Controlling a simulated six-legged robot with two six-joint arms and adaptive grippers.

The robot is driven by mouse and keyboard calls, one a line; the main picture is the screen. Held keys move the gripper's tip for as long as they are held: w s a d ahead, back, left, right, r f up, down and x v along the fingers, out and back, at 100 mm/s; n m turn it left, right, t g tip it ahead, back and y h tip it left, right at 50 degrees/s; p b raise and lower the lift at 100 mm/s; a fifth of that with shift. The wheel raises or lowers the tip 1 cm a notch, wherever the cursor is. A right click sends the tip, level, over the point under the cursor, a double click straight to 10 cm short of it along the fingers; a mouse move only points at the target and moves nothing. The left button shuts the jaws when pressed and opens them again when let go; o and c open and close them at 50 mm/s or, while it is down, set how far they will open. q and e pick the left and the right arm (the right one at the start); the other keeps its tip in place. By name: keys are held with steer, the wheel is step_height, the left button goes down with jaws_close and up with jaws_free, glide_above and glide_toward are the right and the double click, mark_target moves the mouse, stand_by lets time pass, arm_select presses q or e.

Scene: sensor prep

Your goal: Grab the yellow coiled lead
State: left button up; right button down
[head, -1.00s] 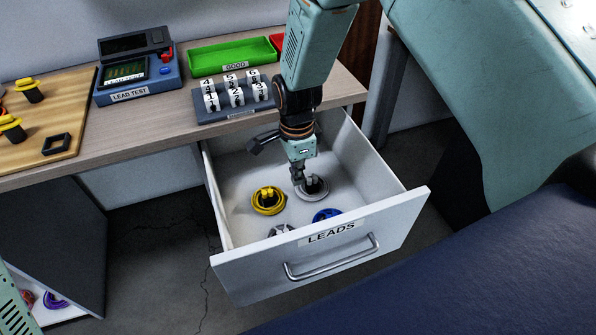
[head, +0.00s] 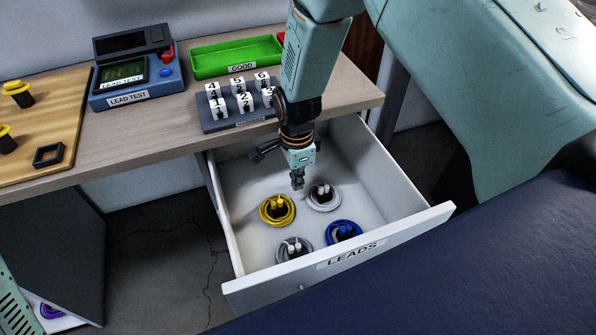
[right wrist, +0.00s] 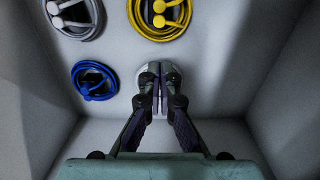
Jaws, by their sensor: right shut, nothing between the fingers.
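The yellow coiled lead (head: 277,210) lies on the floor of the open drawer (head: 237,240), left of the white lead. It also shows at the top of the right wrist view (right wrist: 160,18). My right gripper (head: 298,184) is shut and empty, above the drawer floor behind the yellow and white leads. In the right wrist view my shut fingers (right wrist: 160,100) point down in front of a pale lead, which they partly hide. My left gripper is not in view.
The white lead (head: 324,197), blue lead (head: 344,232) and grey lead (head: 293,249) lie close around the yellow one. The drawer walls and the LEADS front panel (head: 350,257) surround them. The counter with the lead tester (head: 134,80) and green tray (head: 238,56) stands behind.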

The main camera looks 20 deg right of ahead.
mark_target(337, 189)
step_height(337, 189, down, 6)
steer(key=shift+w+d+b, duration=0.1)
steer(key=shift+b, duration=0.5)
steer(key=shift+d+f, duration=0.2)
steer(key=shift+d, duration=0.05)
steer(key=d, duration=0.3)
steer(key=shift+s+r, duration=0.2)
steer(key=shift+d, duration=0.25)
steer(key=shift+w+a, duration=0.1)
steer(key=shift+w, duration=0.05)
steer(key=d+p, duration=0.1)
steer(key=d, duration=0.2)
steer(key=d+p, duration=0.1)
steer(key=d, duration=0.3)
steer(key=shift+s+r+p, duration=0.1)
steer(key=shift+s+p, duration=0.1)
steer(key=shift+p, duration=0.15)
steer(key=shift+s+d, duration=0.1)
steer(key=shift+d, duration=0.1)
